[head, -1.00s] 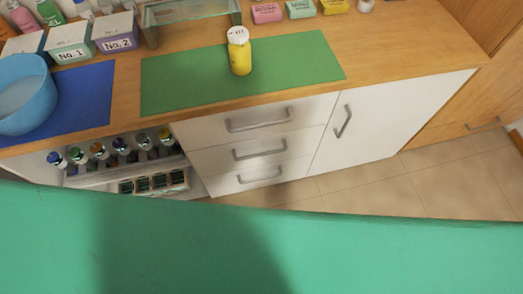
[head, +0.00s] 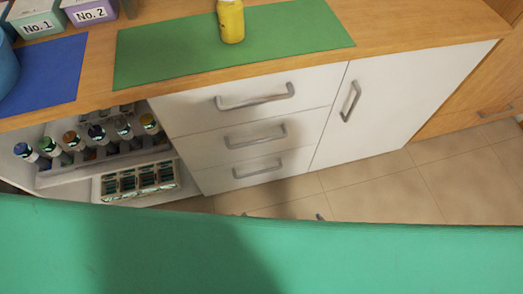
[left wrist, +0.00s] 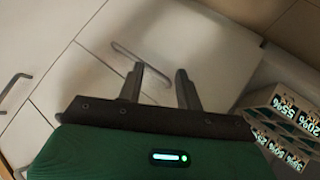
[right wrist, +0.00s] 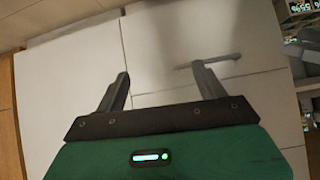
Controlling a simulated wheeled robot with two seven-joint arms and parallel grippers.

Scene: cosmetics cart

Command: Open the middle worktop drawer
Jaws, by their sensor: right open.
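The middle drawer (head: 220,152) is the second of three stacked white drawers and looks closed. Its grey bar handle (head: 256,136) is unobstructed in the head view. In the left wrist view my left gripper (left wrist: 160,72) is open and empty, with a grey handle (left wrist: 140,62) beyond its fingertips. In the right wrist view my right gripper (right wrist: 162,75) is open and empty, with a handle (right wrist: 208,61) beyond its right finger. I cannot tell which drawers these wrist-view handles belong to. In the head view, only small dark tips show at the green lower edge.
A white door (head: 380,100) with an upright handle is right of the drawers. An open shelf (head: 70,175) with bottles and small boxes (head: 140,180) is on the left. A yellow bottle (head: 231,22) stands on the green mat (head: 160,50). Floor (head: 390,185) is free at right.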

